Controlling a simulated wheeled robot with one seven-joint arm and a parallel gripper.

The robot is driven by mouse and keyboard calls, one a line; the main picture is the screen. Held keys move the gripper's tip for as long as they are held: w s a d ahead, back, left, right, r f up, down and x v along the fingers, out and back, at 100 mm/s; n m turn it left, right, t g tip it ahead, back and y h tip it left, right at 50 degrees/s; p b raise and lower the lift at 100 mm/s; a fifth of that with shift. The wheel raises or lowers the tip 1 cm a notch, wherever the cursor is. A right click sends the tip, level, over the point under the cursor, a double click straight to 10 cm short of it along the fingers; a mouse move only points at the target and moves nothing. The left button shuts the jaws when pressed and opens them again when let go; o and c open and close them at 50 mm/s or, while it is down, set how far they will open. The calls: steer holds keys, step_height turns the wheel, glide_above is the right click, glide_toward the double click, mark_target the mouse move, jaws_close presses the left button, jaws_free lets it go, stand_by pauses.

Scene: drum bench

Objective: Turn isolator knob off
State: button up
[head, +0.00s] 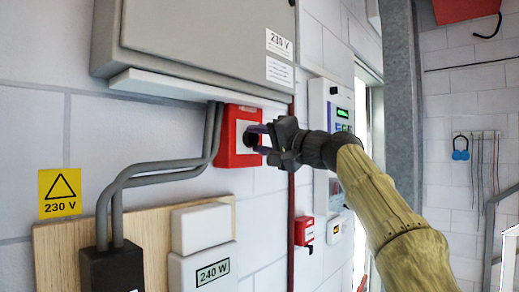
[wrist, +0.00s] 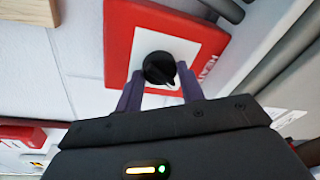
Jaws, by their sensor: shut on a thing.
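The isolator is a red box with a white face plate (head: 232,154) on the wall, under the grey cabinet. In the wrist view the red box (wrist: 120,42) carries partly visible lettering on its right side. Its round black knob (wrist: 158,66) sits on the white plate, with its pointer ridge towards the lower right of that picture. My gripper (head: 257,141) reaches the box from the right and is shut on the knob, one purple finger on each side. In the head view the fingers and wrist hide most of the knob.
A grey cabinet (head: 200,35) marked 230 V overhangs the box. Grey conduits (head: 150,172) run close to its left side. A white panel with green displays (head: 330,105) and a smaller red box (head: 305,231) are on the wall to the right.

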steer(key=n+g+y, duration=0.1)
steer(key=n, duration=0.4)
steer(key=shift+w+n+b, duration=0.1)
steer(key=shift+n+b, duration=0.3)
steer(key=o, duration=1)
steer(key=shift+c, duration=0.2)
steer(key=shift+d, duration=0.1)
steer(key=b+v, duration=0.8)
steer(key=v, duration=0.9)
steer(key=shift+b, duration=0.35)
